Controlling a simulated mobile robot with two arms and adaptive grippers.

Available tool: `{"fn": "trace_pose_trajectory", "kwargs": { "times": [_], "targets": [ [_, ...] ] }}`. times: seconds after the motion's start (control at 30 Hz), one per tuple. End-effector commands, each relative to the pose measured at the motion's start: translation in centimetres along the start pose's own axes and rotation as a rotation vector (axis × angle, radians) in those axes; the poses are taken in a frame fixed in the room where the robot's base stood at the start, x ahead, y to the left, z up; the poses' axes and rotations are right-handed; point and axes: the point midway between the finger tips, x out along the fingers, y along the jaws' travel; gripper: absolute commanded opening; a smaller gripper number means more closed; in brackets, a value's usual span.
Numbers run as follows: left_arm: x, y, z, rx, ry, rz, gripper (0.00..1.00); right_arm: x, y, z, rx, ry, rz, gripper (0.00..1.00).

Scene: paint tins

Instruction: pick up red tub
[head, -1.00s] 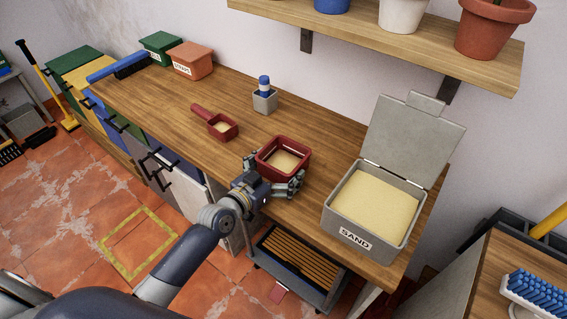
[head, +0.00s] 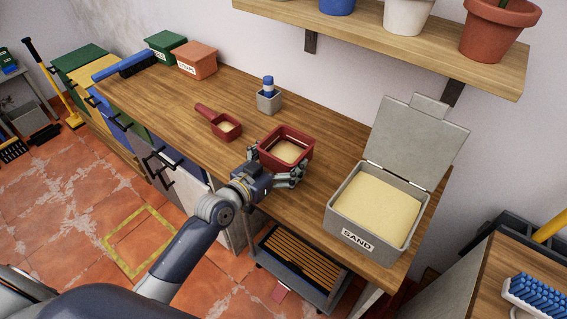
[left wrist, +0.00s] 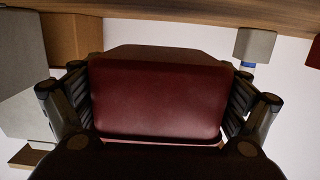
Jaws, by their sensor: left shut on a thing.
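The red tub (head: 286,147) is a square, dark red container with some sand in it, upright at the front of the wooden workbench in the head view. My left gripper (head: 277,172) is shut on it from the near side, with a finger along each side. In the left wrist view the red tub (left wrist: 160,98) fills the middle, between the two fingers of my left gripper (left wrist: 160,105). I cannot tell whether the tub touches the bench or hangs just above it. My right gripper is not in view.
A grey box labelled SAND (head: 376,205), lid open, stands right of the tub. A red scoop (head: 221,123) with sand lies left of it. A small grey pot with a blue-capped bottle (head: 268,97) stands behind. A wall shelf (head: 400,40) hangs above the bench's back.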

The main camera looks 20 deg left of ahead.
Motion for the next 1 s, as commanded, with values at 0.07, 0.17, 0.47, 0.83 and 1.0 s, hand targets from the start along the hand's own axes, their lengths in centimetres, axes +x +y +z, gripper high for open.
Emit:
{"fn": "trace_pose_trajectory", "kwargs": {
  "times": [0.07,0.17,0.47,0.83,1.0],
  "targets": [
    [-1.9,-0.9,0.9,0.007,-0.009,-0.002,0.58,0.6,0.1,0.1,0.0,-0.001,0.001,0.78],
    [-4.3,-1.8,1.0,0.009,-0.01,-0.001,0.58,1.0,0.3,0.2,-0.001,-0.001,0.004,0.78],
    [-11.3,-4.4,1.3,0.008,-0.011,0.001,0.58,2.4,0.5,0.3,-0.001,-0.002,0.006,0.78],
    [-14.5,-5.6,1.0,0.003,-0.005,0.0,0.58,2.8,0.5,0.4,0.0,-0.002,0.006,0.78],
    [-14.6,-5.7,0.9,0.003,-0.004,0.0,0.58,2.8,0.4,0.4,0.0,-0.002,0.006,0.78]
  ]
}}
